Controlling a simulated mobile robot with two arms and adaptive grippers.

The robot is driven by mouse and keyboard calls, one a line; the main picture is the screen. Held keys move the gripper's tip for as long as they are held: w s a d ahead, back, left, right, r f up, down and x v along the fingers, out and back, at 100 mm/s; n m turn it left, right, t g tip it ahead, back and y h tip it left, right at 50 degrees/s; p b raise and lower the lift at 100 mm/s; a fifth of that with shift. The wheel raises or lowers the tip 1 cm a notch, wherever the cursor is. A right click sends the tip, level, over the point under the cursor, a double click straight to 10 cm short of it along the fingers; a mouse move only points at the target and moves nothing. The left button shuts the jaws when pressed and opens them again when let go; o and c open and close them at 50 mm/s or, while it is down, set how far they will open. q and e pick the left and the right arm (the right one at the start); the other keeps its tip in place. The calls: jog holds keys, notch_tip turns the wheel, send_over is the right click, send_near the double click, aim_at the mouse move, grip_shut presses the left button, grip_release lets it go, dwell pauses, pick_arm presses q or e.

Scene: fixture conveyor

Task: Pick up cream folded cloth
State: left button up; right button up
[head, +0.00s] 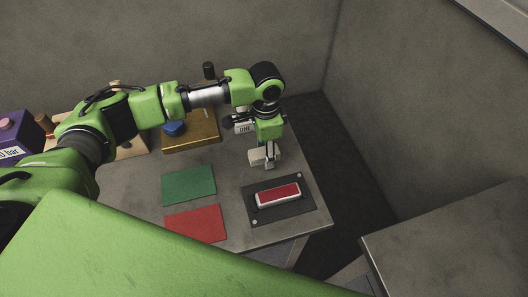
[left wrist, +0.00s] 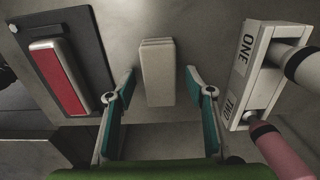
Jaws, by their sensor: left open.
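The cream folded cloth (left wrist: 157,60) lies on the grey table as a narrow stack with layered edges. In the left wrist view it sits between and beyond the two fingers of my left gripper (left wrist: 160,88). The fingers are spread apart, with a gap to the cloth on both sides. In the head view the left gripper (head: 268,160) points down over the table and partly hides the cloth (head: 255,158). My right gripper is in neither view.
A dark plate (head: 302,208) bearing a red-and-white bar (head: 278,195) lies close by. A holder marked ONE and TWO (left wrist: 242,80) stands at the cloth's other side. Green (head: 188,185) and red (head: 197,223) mats lie left. A brass-coloured tray (head: 195,143) is behind.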

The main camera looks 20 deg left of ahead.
pick_arm(q)
jog(key=shift+f, duration=0.4)
jog(key=c, duration=1.1)
jog(key=shift+r, duration=0.15)
jog(key=shift+c, duration=0.2)
